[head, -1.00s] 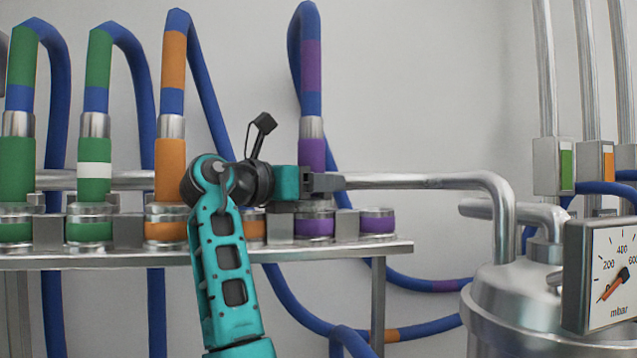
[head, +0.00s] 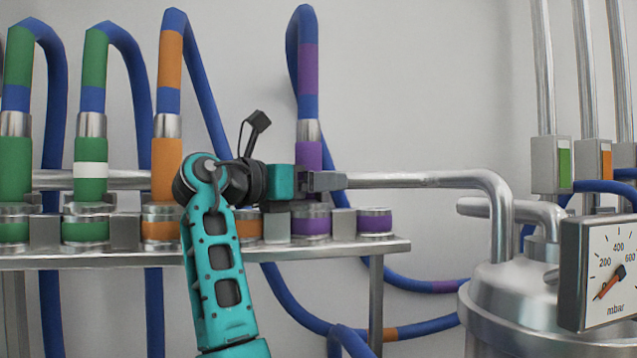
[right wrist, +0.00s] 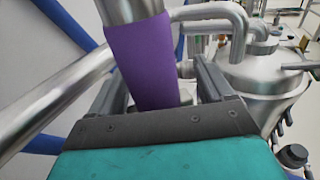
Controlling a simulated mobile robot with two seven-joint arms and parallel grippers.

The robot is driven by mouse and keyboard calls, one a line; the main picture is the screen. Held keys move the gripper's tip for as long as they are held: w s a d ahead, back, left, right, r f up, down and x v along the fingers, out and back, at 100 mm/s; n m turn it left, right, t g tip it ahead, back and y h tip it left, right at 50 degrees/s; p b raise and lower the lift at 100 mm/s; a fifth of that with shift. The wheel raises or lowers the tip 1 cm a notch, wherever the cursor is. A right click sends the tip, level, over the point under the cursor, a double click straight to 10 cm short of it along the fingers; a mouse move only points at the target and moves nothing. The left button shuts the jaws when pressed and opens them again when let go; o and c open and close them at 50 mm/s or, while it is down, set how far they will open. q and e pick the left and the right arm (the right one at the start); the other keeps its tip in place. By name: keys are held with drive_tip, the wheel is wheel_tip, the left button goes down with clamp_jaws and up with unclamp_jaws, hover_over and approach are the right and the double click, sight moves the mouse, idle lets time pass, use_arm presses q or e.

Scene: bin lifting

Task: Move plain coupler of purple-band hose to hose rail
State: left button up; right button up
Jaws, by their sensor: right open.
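The purple-band hose (head: 307,70) comes down to a plain purple coupler (head: 308,157) with a steel collar, standing upright above a purple-banded socket (head: 311,224). My right gripper (head: 325,181) is open at the coupler's lower part and hides some of it. In the right wrist view the purple coupler (right wrist: 143,60) stands between the two spread fingers, nearer the left one; contact cannot be told. A steel ledge (head: 340,247) carries the row of sockets and hoses. Which part is called the hose rail is not marked. My left gripper is out of view.
Green couplers, one white-ringed (head: 91,171), and an orange coupler (head: 166,168) stand to the left. An empty purple socket (head: 375,221) is on the right. A steel pipe (head: 430,180) runs behind, toward a vessel (head: 515,300) with a gauge (head: 603,270).

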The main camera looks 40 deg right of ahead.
drive_tip(key=a, duration=0.3)
drive_tip(key=w+a, duration=0.1)
drive_tip(key=a, duration=0.7)
drive_tip(key=shift+w+a+f, duration=0.1)
drive_tip(key=shift+w+f, duration=0.05)
drive_tip(key=shift+f, duration=0.05)
drive_tip(key=shift+a+r, duration=0.15)
drive_tip(key=shift+a, duration=0.45)
